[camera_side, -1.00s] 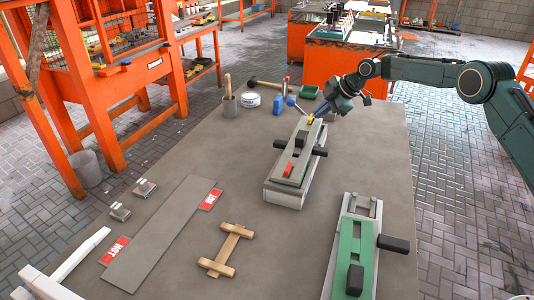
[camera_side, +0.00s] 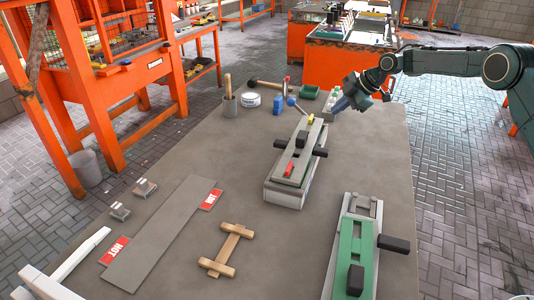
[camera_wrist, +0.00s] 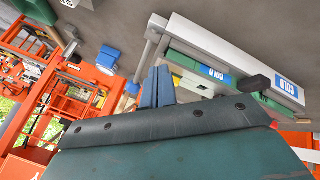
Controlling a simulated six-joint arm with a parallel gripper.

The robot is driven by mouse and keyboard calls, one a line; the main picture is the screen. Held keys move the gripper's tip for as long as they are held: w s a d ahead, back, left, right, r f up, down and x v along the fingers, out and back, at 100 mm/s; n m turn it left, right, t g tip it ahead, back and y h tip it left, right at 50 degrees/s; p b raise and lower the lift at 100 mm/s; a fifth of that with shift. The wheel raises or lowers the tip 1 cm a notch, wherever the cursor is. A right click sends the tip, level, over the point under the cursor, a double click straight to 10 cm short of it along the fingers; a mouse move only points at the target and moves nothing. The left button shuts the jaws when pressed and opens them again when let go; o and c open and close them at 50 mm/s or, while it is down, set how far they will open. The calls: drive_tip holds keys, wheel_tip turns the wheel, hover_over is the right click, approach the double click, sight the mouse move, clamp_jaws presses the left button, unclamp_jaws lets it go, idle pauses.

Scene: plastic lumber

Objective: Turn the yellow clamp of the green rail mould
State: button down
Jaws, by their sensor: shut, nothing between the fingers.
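The centre mould (camera_side: 285,190) is long, with a pale base, a grey top, a green strip and a red piece (camera_side: 289,169). The small yellow clamp (camera_side: 311,119) is at its far end. In the wrist view the mould's green side (camera_wrist: 185,52) carries blue-and-white COLD labels, and a small yellow part (camera_wrist: 177,79) shows beside the fingers. My gripper (camera_side: 338,106) is just right of the clamp, above the table and apart from it. Its blue fingers (camera_wrist: 157,86) are together and empty. The clamp's exact angle is too small to tell.
A second green mould (camera_side: 350,240) with black handles is at the front right. A wooden frame (camera_side: 230,247) lies front centre.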

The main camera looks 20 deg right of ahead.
drive_tip(key=d+r, duration=0.4)
drive_tip(key=r, duration=0.2)
drive_tip(key=shift+s+d, duration=0.2)
drive_tip(key=shift+d, duration=0.1)
drive_tip(key=shift+r, duration=0.2)
drive_tip(key=s+a+r+m+h, duration=0.1)
drive_tip(key=s+a+r+m, duration=0.3)
drive_tip(key=s+r, duration=0.55)
drive_tip(key=s+a+r+m+h, duration=0.1)
drive_tip(key=s+a+r+m, duration=0.4)
drive_tip(key=s, duration=0.7)
drive_tip(key=s+f+m+h, duration=0.1)
drive_tip(key=s+f+m, duration=0.2)
drive_tip(key=s, duration=1.1)
drive_tip(key=s+f+m+h, duration=0.1)
drive_tip(key=s+f+m, duration=0.2)
drive_tip(key=s, duration=1.2)
drive_tip(key=shift+s+a+f+m+g, duration=0.2)
drive_tip(key=shift+a+m+g, duration=0.1)
drive_tip(key=shift+m, duration=0.2)
